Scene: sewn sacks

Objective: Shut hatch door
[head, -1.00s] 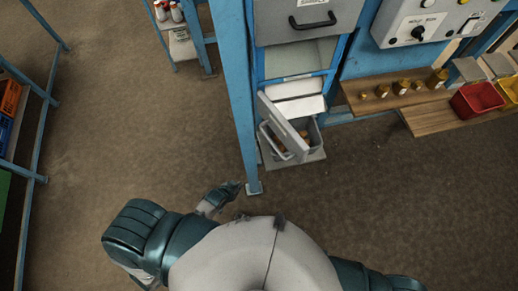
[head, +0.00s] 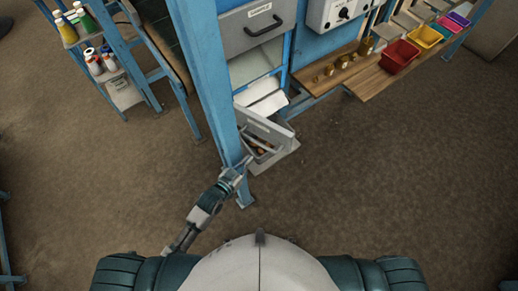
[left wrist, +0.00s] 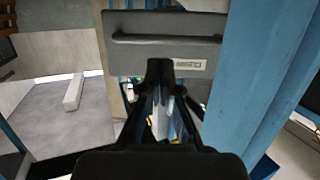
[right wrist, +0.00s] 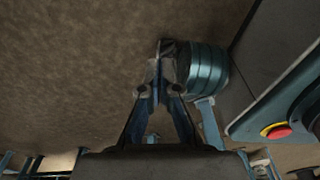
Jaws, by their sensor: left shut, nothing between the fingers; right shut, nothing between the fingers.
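The likely hatch door is a grey flap (head: 264,127) with a bar handle, standing open and tilted outward low in the blue frame in the head view. My left gripper (head: 244,163) is at the blue post, close to the flap's left end. Whether it touches the flap cannot be told. Its closed fingers (left wrist: 160,68) hold nothing. In the left wrist view, a grey panel (left wrist: 200,24) with a bar and label is behind the fingertips; which panel it is cannot be told. My right gripper (right wrist: 164,48) is shut and empty, seen only in its wrist view.
A blue post (head: 207,80) stands just left of the hatch. Above is a closed grey panel (head: 240,36) with a dark handle. A wooden shelf (head: 315,87) holds weights and coloured bins. The floor at right is clear.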

